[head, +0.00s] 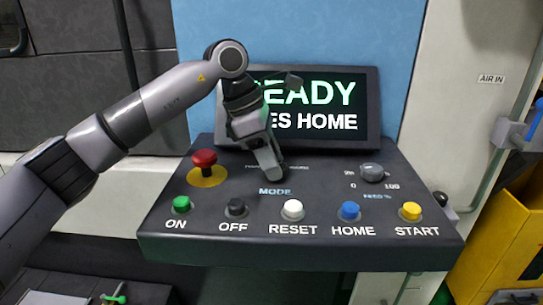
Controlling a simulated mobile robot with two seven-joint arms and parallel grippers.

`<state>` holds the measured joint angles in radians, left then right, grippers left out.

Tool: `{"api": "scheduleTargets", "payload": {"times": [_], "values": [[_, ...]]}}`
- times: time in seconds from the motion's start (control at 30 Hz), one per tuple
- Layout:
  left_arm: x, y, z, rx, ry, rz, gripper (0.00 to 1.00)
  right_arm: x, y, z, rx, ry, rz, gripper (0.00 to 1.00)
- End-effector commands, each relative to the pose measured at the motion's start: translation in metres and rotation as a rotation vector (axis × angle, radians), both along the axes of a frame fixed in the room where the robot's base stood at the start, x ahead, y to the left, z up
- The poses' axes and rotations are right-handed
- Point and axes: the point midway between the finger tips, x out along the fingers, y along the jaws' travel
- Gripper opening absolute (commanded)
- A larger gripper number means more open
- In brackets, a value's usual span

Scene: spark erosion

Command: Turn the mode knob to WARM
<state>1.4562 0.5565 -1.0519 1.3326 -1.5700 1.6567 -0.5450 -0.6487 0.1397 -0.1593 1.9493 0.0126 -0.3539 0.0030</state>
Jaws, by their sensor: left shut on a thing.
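My left gripper (270,172) reaches down onto the dark sloped control panel (330,197), just above the "MODE" label (275,191). It is shut on the mode knob, which the fingers hide almost wholly. The small position labels around the knob are partly covered and too small to read, so I cannot tell where the knob points. My right gripper is not in view.
A red mushroom button (204,160) stands left of my gripper and a grey feed knob (372,171) to the right. Green, black, white (293,209), blue and yellow buttons line the front. The screen (318,108) behind reads "READY", partly covered by my arm.

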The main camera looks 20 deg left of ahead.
Motion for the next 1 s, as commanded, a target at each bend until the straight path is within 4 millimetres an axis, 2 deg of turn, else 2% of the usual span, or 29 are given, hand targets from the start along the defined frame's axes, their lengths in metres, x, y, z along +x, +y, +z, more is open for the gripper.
{"api": "scheduleTargets", "payload": {"times": [0.3, 0.33, 0.4, 0.77, 1.0], "values": [[0.0, 0.0, 0.001, -0.001, -0.004, -0.004, 0.12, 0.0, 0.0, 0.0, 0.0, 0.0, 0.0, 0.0], [0.0, 0.0, 0.001, -0.001, -0.004, -0.003, 0.48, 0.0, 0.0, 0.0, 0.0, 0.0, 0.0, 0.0], [0.0, 0.0, 0.001, -0.001, -0.004, -0.003, 0.68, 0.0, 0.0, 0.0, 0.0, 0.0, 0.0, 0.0], [0.0, 0.002, 0.005, -0.001, -0.003, -0.001, 0.68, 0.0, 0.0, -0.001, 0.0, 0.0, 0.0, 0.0], [-0.003, 0.016, 0.04, -0.002, -0.006, 0.001, 0.68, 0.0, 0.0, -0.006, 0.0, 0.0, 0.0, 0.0]]}}
